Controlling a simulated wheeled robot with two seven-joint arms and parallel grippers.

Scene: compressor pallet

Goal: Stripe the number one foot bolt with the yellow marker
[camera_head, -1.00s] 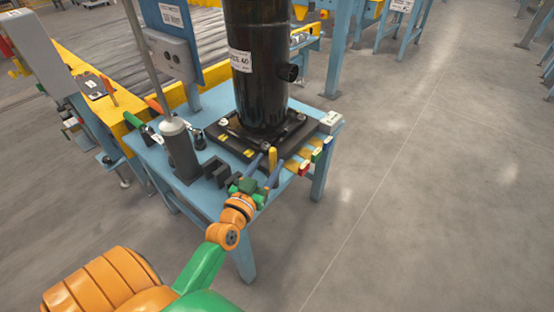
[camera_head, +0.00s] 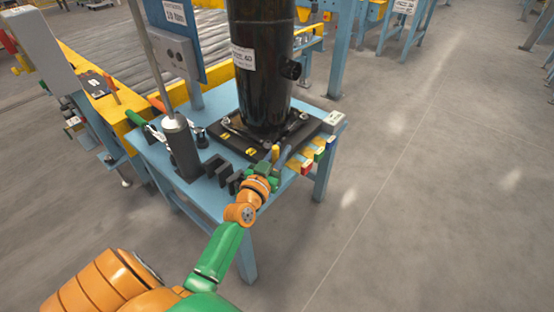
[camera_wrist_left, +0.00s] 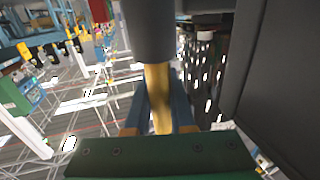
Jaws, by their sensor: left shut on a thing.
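The yellow marker (camera_head: 275,153) stands roughly upright at the front edge of the compressor's black base plate (camera_head: 239,143). My left gripper (camera_head: 274,160) is shut on it. In the left wrist view the yellow marker (camera_wrist_left: 157,95) lies between the blue fingers (camera_wrist_left: 158,110), and a dark grey cylindrical part (camera_wrist_left: 152,30) adjoins its far end. I cannot tell whether that is part of the marker or a holder. The black compressor (camera_head: 262,80) stands upright on the plate. Bolts show at the plate's corners (camera_head: 226,121) and (camera_head: 303,116); their numbers are not readable. My right gripper is not in view.
The plate is on a blue table (camera_head: 215,192). A grey cylindrical tool (camera_head: 181,145) and a black slotted rack (camera_head: 222,172) stand left of my gripper. Coloured-ended yellow pieces (camera_head: 308,163) lie to its right. Open floor (camera_head: 420,200) extends right of the table.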

